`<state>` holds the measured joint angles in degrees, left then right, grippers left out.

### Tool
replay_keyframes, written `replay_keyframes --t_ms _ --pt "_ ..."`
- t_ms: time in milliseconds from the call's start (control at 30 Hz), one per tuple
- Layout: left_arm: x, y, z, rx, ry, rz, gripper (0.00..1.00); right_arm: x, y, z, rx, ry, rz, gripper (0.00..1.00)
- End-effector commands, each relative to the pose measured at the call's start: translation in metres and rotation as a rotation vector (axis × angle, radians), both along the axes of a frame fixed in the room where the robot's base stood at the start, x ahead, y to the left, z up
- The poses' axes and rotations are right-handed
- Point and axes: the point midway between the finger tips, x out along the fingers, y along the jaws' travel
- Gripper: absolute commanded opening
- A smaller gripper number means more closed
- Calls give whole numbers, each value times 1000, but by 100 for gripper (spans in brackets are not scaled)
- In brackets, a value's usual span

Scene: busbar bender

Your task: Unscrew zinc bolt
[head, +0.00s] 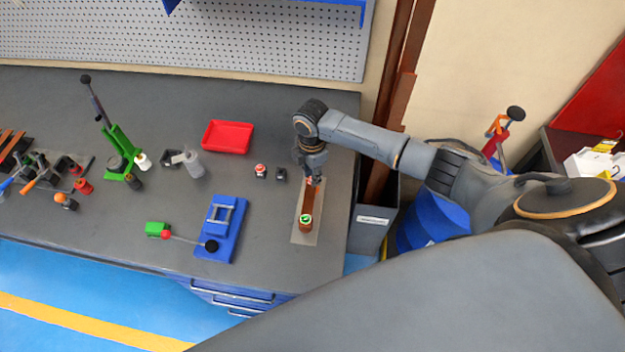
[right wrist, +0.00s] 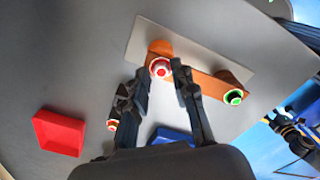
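A copper busbar piece (head: 307,207) lies on a thin grey plate (head: 299,236) near the table's right end. In the right wrist view the copper bar (right wrist: 200,82) carries a round fitting with a red and white ring (right wrist: 160,68) at one end and one with a green ring (right wrist: 235,97) at the other. I cannot tell which is the zinc bolt. My right gripper (head: 313,178) points down over the far end of the bar. In the right wrist view its fingers (right wrist: 160,82) are apart, either side of the red-ringed fitting, with nothing clearly held. My left gripper is not seen.
A blue fixture (head: 226,240) with a lever stands left of the plate. A red tray (head: 227,136) and a small red and white item (head: 261,170) lie behind. A green press (head: 124,150) and tools stand farther left. A grey bin (head: 373,218) is right of the table.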

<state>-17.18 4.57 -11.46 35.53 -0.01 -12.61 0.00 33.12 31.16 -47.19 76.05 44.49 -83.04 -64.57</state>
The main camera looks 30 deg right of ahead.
Motion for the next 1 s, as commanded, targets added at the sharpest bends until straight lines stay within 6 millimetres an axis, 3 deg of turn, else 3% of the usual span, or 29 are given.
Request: replay_keyframes --t_ms 200,767,900,1000 --pt "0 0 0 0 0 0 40 0 0 0 0 0 -94 26" --pt "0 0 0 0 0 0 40 -2 -1 0 0 0 -91 26" --pt "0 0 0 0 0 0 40 -2 -1 0 0 0 -91 0" --pt "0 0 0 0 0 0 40 -2 -1 0 0 -1 -91 0"
